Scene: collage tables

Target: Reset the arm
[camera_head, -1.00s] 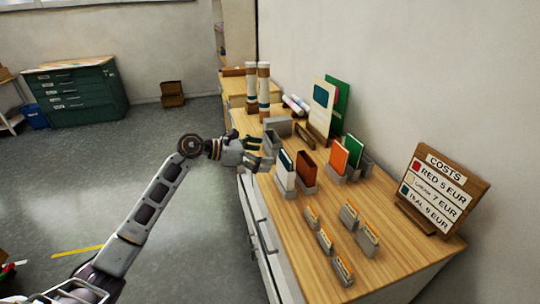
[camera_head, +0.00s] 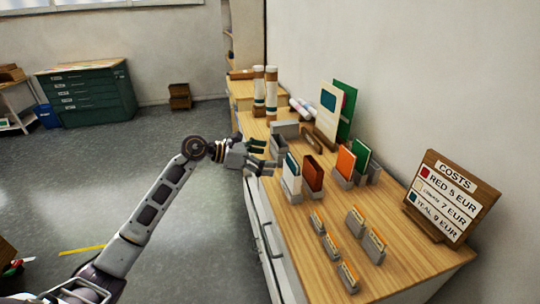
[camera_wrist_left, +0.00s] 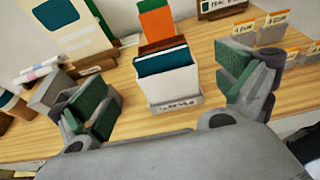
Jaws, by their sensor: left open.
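My left gripper (camera_head: 264,158) reaches in from the left in the head view, over the near edge of the wooden table (camera_head: 330,235). It is open and empty. In the left wrist view its two green-padded fingers (camera_wrist_left: 172,92) stand wide apart. A grey holder with a white and teal card (camera_head: 291,174) is just right of the fingertips in the head view. In the wrist view this white and teal card (camera_wrist_left: 168,82) shows between the fingers, farther off. My right gripper is in neither view.
A red-brown card (camera_head: 313,172), an orange card (camera_head: 346,160) and a green card (camera_head: 361,153) stand in holders. Small label holders (camera_head: 355,221) stand nearer. A costs sign (camera_head: 450,198) is at the right, and white tubes (camera_head: 271,90) stand at the back. Open floor (camera_head: 90,185) lies left.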

